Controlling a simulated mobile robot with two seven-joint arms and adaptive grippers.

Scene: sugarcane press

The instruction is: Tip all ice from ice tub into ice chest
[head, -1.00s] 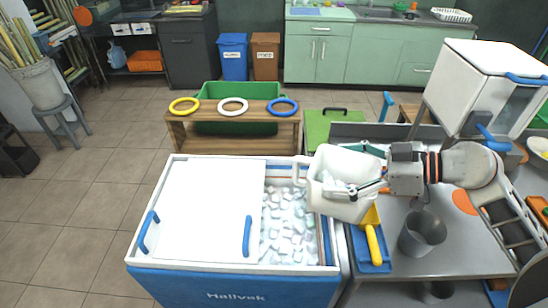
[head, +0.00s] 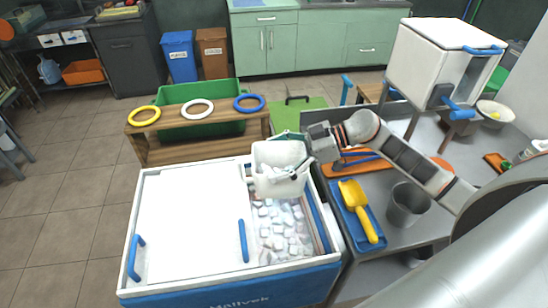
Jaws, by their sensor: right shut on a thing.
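The white ice tub (head: 268,183) is in the head view, above the far end of the ice chest's open part. My right gripper (head: 292,172) is shut on the tub at its right side. The tub looks tilted, and I cannot tell how much ice is inside it. The ice chest (head: 215,290) is white on top and blue in front, with a white lid (head: 190,215) over its left part. Loose ice (head: 283,235) lies in its open right part, partly hidden by the tub. My left gripper is not in view.
Right of the chest, a steel table (head: 395,245) holds a yellow scoop (head: 358,208) on a blue tray, a grey metal cup (head: 407,203) and a white box (head: 437,60) on legs. Behind the chest is a wooden rack (head: 190,150) with three rings. Floor at left is clear.

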